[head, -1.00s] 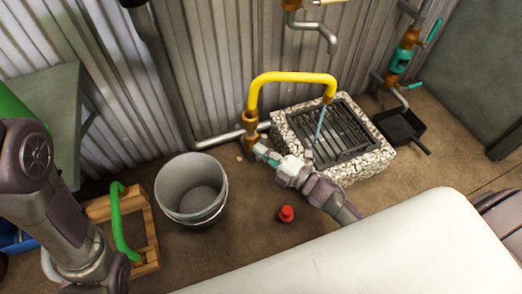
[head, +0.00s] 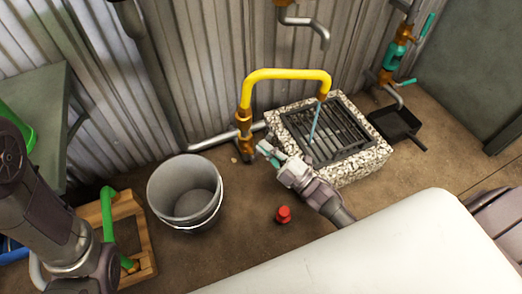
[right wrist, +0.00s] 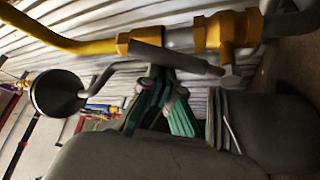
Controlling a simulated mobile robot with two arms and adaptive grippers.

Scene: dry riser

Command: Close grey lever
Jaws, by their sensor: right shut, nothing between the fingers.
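The yellow pipe (head: 285,74) arches from a brass fitting (head: 243,120) by the wall to a nozzle over the grate. A thin pale blue stream (head: 314,122) falls from it. In the right wrist view a grey bar-like lever (right wrist: 175,58) lies beside the brass fitting (right wrist: 215,32), just in front of my fingers. My right gripper (head: 264,148) is just right of the fitting; its teal fingers also show in the right wrist view (right wrist: 160,105). It is shut and empty. Whether it touches the lever I cannot tell. My left arm shows at the left, its gripper out of frame.
A grate in a speckled stone block (head: 378,158) stands under the nozzle. A grey bucket (head: 160,200) stands left of the fitting. A red knob-like object (head: 283,214) lies on the floor. A black pan (head: 395,122) is at the right, a wooden frame (head: 148,240) at the left.

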